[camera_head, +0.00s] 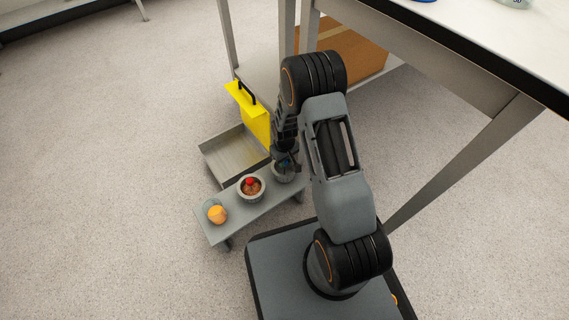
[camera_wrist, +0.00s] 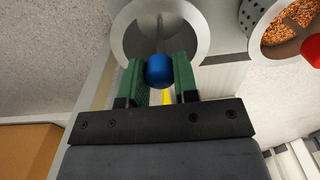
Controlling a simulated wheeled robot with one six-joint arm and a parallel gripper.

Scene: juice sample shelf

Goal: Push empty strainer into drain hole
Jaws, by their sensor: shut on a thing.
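My gripper (camera_wrist: 159,75) has its two green fingers shut on a round blue knob (camera_wrist: 159,70) in the wrist view. A pale round rim (camera_wrist: 202,35) with a bare grey inside shows just beyond the knob. In the head view, a grey cup-like strainer (camera_head: 283,173) stands at the right end of a low grey bench (camera_head: 225,231), under my gripper (camera_head: 286,162). My fingers and arm hide part of it. I cannot tell whether it sits in the drain hole, which I cannot make out separately.
A second strainer (camera_head: 251,190), with brown grains and a red knob, stands at the bench's middle. An orange piece (camera_head: 217,213) is at the left end. Behind are a grey tray (camera_head: 222,153), a yellow panel (camera_head: 253,115) and a cardboard box (camera_head: 345,48). Table legs stand close right.

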